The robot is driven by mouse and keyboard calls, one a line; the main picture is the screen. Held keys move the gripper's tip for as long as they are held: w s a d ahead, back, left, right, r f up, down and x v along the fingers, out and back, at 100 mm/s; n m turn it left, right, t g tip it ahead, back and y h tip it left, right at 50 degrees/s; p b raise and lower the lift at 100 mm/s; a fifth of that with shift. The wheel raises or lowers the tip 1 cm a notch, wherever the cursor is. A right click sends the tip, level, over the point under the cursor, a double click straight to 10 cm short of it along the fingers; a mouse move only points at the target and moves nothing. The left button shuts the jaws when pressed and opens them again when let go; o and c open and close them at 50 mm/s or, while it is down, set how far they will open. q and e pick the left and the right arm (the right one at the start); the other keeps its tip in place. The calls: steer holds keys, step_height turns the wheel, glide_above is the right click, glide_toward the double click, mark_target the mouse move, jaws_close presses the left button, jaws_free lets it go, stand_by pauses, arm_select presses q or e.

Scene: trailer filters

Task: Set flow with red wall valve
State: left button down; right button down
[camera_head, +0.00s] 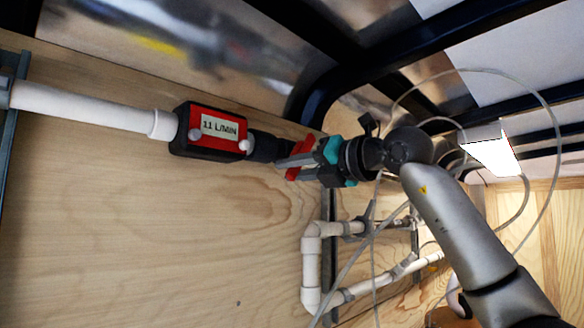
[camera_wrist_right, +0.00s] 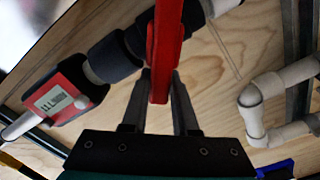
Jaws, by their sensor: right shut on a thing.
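The red valve handle (camera_wrist_right: 168,45) is a flat red lever, seen edge-on in the right wrist view; it also shows in the head view (camera_head: 301,146). My right gripper (camera_wrist_right: 160,88) is shut on it, one finger on each side. In the head view my right gripper (camera_head: 292,160) reaches the valve from the right. The valve body is mostly hidden behind the handle and gripper. A red and black flow meter (camera_head: 212,131) sits on the pipe left of the valve. Its display reads 11 L/MIN. The left gripper does not show.
A white pipe (camera_head: 85,107) runs left from the meter along the wooden wall (camera_head: 130,220). White elbow pipes (camera_head: 312,262) stand below right of the valve. Thin loose hoses (camera_head: 548,125) hang around my right arm. Dark frame bars (camera_head: 400,60) cross overhead.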

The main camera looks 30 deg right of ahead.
steer(key=shift+r, duration=0.1)
steer(key=c, duration=0.7)
jaws_free()
steer(key=shift+s, duration=0.1)
steer(key=shift+s+d, duration=0.15)
steer(key=shift+s, duration=0.15)
steer(key=b+v, duration=0.3)
steer(key=v, duration=1.1)
steer(key=shift+s+d+b, duration=0.15)
steer(key=shift+s+b, duration=0.1)
steer(key=shift+b, duration=0.05)
